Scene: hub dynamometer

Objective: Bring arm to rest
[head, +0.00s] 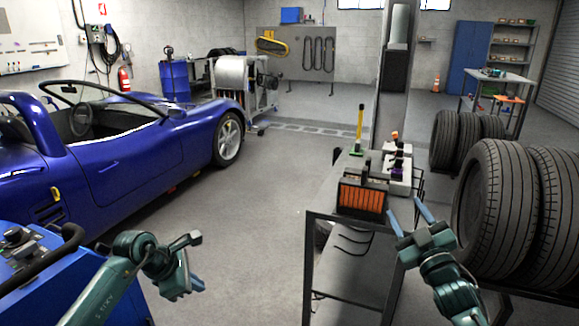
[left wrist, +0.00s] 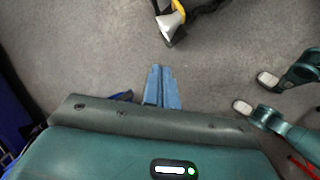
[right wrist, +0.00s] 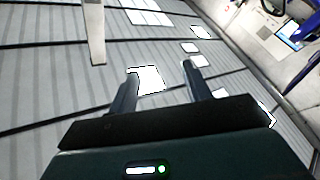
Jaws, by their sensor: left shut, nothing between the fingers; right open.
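My left gripper (head: 184,286) is at the lower left of the head view, beside a blue cabinet and in front of the blue car. In the left wrist view its two blue fingers (left wrist: 161,72) lie together, pointing over bare grey floor, with nothing between them. My right gripper (head: 409,214) is raised at the lower right of the head view, beside the work cart and left of the tyres. In the right wrist view its fingers (right wrist: 159,70) stand wide apart and empty, with the ceiling and its lights behind them.
The blue car (head: 120,150) stands left, and the blue cabinet (head: 45,265) is at lower left. The cart (head: 310,260) holds an orange-fronted box (head: 362,198) and small tools. Large tyres (head: 490,210) stand right. The floor (head: 240,240) between car and cart is clear.

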